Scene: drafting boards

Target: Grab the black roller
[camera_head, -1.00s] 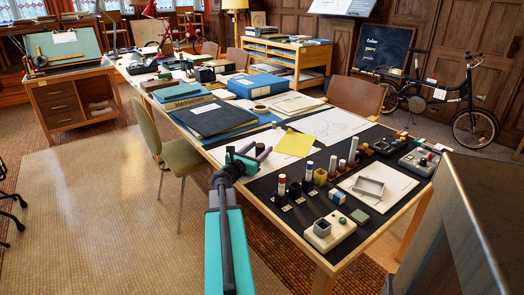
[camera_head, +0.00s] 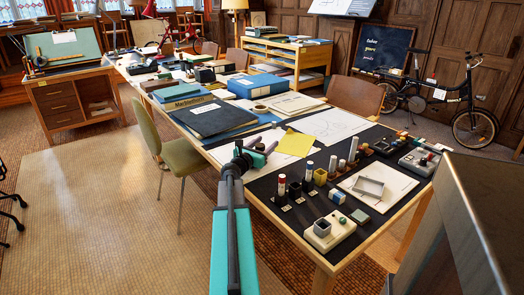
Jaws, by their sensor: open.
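Small upright cylinders stand on the dark mat of the long table (camera_head: 262,186). A short black one (camera_head: 295,190) stands among them near the table's front edge, beside a red-and-white cylinder (camera_head: 281,186). It looks like the black roller, but it is too small to be certain. My gripper (camera_head: 257,152), with green and purple parts, is open and empty. In the picture it is up and left of the cylinders, over the table's near edge, and apart from them.
A yellow sheet (camera_head: 295,143) and a white drawing (camera_head: 331,125) lie behind the cylinders. A grey tray (camera_head: 369,187) and a pale block device (camera_head: 328,232) lie to the right. A green chair (camera_head: 184,158) stands left of my arm. Books and blue binders crowd the table's far part.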

